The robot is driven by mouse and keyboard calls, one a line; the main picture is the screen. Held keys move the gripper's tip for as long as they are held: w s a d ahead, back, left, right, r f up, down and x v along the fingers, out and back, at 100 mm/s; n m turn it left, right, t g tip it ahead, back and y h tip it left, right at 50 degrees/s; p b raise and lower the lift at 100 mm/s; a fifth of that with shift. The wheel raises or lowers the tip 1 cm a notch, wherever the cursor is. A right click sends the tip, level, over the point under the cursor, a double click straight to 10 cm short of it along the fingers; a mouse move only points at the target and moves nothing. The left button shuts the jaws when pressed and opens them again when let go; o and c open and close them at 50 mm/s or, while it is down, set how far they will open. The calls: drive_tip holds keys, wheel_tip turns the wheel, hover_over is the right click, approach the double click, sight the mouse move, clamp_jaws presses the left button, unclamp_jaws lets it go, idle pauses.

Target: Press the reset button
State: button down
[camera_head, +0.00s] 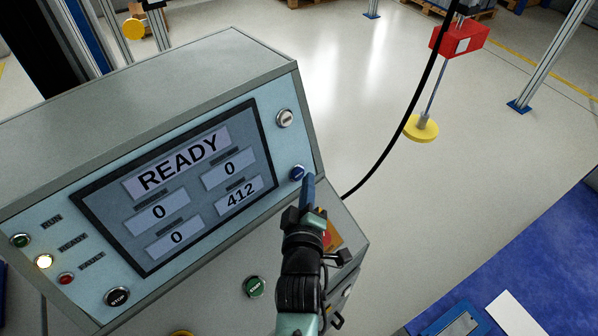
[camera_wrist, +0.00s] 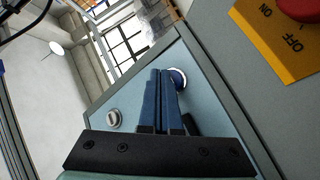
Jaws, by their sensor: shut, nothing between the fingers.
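The blue button (camera_head: 297,173) sits at the lower right of the sloped control panel, just right of the screen (camera_head: 180,185). I take it for the reset button; its label is not readable. The screen reads READY, with 0, 0, 0 and 412. My gripper (camera_head: 308,178) is shut and empty, its blue fingers beside the button. In the wrist view the button (camera_wrist: 178,78) shows just right of the fingertips (camera_wrist: 162,72), partly behind them. I cannot tell whether they touch.
A silver key switch (camera_head: 285,118) is above the button. A green button (camera_head: 254,286) and a black STOP button (camera_head: 117,297) are lower. A yellow ON/OFF plate with a red knob (camera_wrist: 300,8) is close to the gripper. A black cable (camera_head: 400,110) hangs at the right.

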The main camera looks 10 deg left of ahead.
drive_tip(key=s+d+p, duration=0.1)
drive_tip(key=d, duration=0.1)
drive_tip(key=s+d+r+p, duration=0.1)
drive_tip(key=s+p, duration=0.1)
drive_tip(key=shift+s+d+r, duration=0.1)
drive_tip(key=shift+d, duration=0.25)
idle(0.8)
wheel_tip(320, 180, up, 33)
drive_tip(key=w+a+m+t, duration=0.2)
drive_tip(key=w+m+t, duration=0.1)
drive_tip(key=m+t, duration=0.3)
drive_tip(key=s+r+m+t, duration=0.2)
drive_tip(key=s+r, duration=0.5)
drive_tip(key=r, duration=0.5)
drive_tip(key=s+d+r+m+t, duration=0.1)
drive_tip(key=s+r+m+t, duration=0.2)
drive_tip(key=s+r, duration=0.5)
wheel_tip(320, 180, up, 4)
drive_tip(key=shift+s+d+f+m+h, duration=0.1)
drive_tip(key=shift+s+d+m+h, duration=0.05)
drive_tip(key=shift+s+m+h, duration=0.2)
